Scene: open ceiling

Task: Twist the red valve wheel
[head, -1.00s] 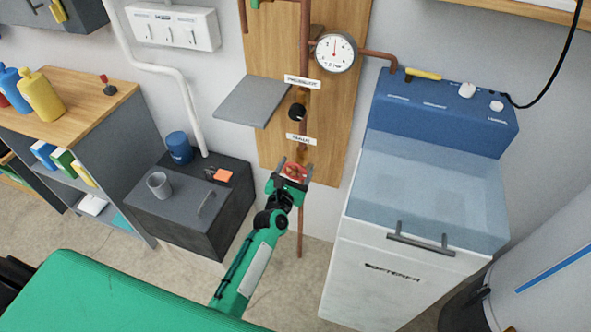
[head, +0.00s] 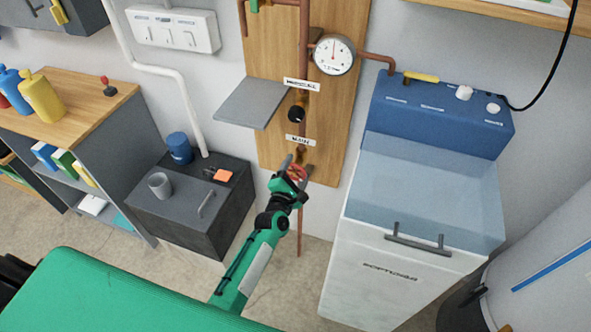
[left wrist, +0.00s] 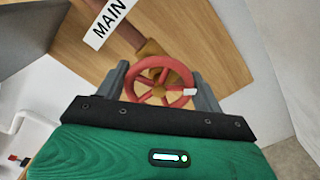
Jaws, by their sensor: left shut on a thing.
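The red valve wheel (left wrist: 145,72) sits on a brass valve body (left wrist: 154,48) below the MAIN label, on the copper pipe of the wooden board. In the left wrist view it lies between the two grey fingers of my left gripper (left wrist: 163,88), which is shut on the wheel's rim from both sides. A white mark shows on the right of the rim. In the head view my left gripper (head: 294,168) is at the wheel (head: 299,172) and hides part of it. My right gripper is not in view.
A round gauge (head: 334,54) and a black knob (head: 297,114) are on the pipework above. A grey shelf plate (head: 254,103) juts out left of the pipe. The softener cabinet (head: 395,270) stands to the right, a dark box (head: 185,215) to the left.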

